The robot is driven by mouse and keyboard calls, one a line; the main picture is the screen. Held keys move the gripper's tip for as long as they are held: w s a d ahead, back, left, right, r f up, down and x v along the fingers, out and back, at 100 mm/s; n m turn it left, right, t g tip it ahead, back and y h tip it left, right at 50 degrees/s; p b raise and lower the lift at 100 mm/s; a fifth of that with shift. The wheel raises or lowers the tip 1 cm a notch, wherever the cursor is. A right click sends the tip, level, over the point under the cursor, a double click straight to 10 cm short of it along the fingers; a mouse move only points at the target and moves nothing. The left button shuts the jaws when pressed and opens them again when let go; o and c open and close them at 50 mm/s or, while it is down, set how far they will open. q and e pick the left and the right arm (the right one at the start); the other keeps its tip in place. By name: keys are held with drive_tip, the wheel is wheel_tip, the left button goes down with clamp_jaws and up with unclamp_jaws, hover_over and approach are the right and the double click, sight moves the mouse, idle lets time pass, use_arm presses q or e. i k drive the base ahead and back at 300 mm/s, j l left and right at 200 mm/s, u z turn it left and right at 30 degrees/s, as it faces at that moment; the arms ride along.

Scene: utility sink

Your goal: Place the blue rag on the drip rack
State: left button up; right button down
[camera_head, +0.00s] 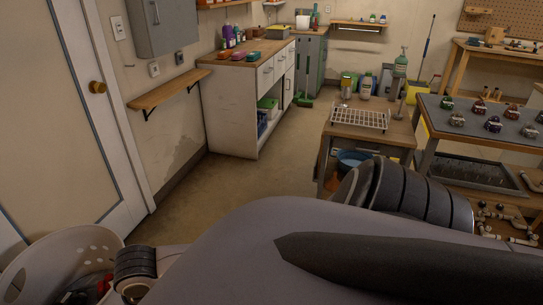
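The drip rack (360,118) is a white wire rack lying flat on a wooden-topped bench right of the middle of the head view. It looks empty. I cannot make out a blue rag anywhere in this view. Parts of both my arms show in the foreground, but neither gripper is in view. My own body hides much of the bottom of the picture.
A white perforated basket (72,256) with dark and red contents stands at the lower left. A blue basin (352,158) sits under the rack's bench. A white cabinet (232,108) stands at the back left. A grey-topped table (480,121) stands right. Floor (270,160) between is clear.

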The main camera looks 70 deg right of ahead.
sight(359, 117)
drive_tip(key=l+z, duration=0.2)
drive_tip(key=z, duration=0.25)
drive_tip(key=i+l+z, duration=0.1)
drive_tip(key=z, duration=0.35)
drive_tip(key=i+l+z, duration=0.2)
drive_tip(key=z, duration=0.25)
drive_tip(key=i+l+z, duration=0.2)
drive_tip(key=z, duration=0.2)
drive_tip(key=i+l+z, duration=0.3)
drive_tip(key=i+z, duration=0.35)
drive_tip(key=i, duration=0.1)
